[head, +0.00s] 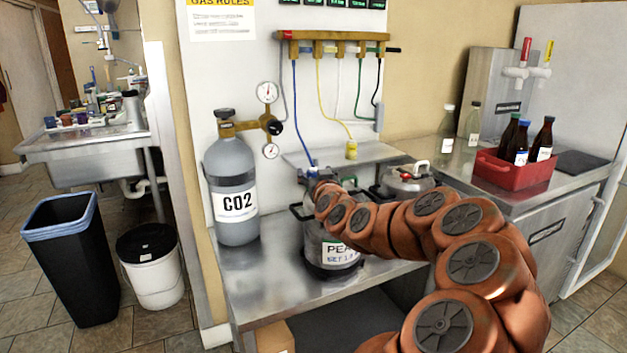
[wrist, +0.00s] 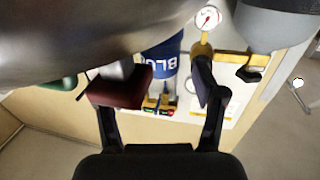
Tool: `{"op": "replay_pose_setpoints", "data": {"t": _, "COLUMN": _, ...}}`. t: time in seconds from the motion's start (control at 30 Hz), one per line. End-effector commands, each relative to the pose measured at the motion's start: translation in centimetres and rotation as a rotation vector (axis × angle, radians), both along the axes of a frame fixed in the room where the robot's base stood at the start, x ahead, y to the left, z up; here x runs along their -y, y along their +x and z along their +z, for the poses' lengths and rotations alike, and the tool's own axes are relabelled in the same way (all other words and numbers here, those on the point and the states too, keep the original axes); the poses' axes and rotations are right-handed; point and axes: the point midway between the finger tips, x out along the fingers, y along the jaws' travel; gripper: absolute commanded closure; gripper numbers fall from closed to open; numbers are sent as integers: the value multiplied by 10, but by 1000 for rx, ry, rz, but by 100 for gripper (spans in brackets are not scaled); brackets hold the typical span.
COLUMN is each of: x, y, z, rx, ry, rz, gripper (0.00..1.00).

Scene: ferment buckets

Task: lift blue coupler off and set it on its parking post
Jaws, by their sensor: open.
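The blue coupler (head: 311,170) sits at the top of the keg marked "PEA…" (head: 335,252), with a blue hose running up from it. In the wrist view its blue body with white "BLU…" lettering (wrist: 168,56) shows between my fingers. My gripper (wrist: 163,88) is open, one finger on each side of the coupler; I cannot tell whether either touches it. In the head view my gripper (head: 314,181) is at the keg top and partly hides it. The yellow coupler (head: 351,150) stands on the wall shelf (head: 300,158). I cannot make out an empty post.
The grey CO2 cylinder (head: 232,190) with gauges stands left of the keg. A second steel keg (head: 405,180) is behind my arm. The gas manifold (head: 330,36) hangs above with several hoses. A red bottle crate (head: 510,172) is on the right counter. The steel bench front (head: 265,290) is clear.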

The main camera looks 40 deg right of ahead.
Motion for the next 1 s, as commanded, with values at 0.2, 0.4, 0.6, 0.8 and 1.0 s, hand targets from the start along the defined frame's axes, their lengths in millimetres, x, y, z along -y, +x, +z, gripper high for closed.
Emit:
{"op": "replay_pose_setpoints", "data": {"t": 0.2, "x": 3, "y": 9, "z": 0, "rx": -2, "ry": 0, "rz": 3, "gripper": 30}}
{"op": "replay_pose_setpoints", "data": {"t": 0.4, "x": 4, "y": 9, "z": 0, "rx": -2, "ry": 0, "rz": 3, "gripper": 30}}
{"op": "replay_pose_setpoints", "data": {"t": 0.6, "x": 4, "y": 8, "z": -1, "rx": -2, "ry": 1, "rz": 2, "gripper": 49}}
{"op": "replay_pose_setpoints", "data": {"t": 0.8, "x": 4, "y": 8, "z": -1, "rx": -2, "ry": 1, "rz": 2, "gripper": 70}}
{"op": "replay_pose_setpoints", "data": {"t": 1.0, "x": 4, "y": 8, "z": -1, "rx": -2, "ry": 0, "rz": 2, "gripper": 91}}
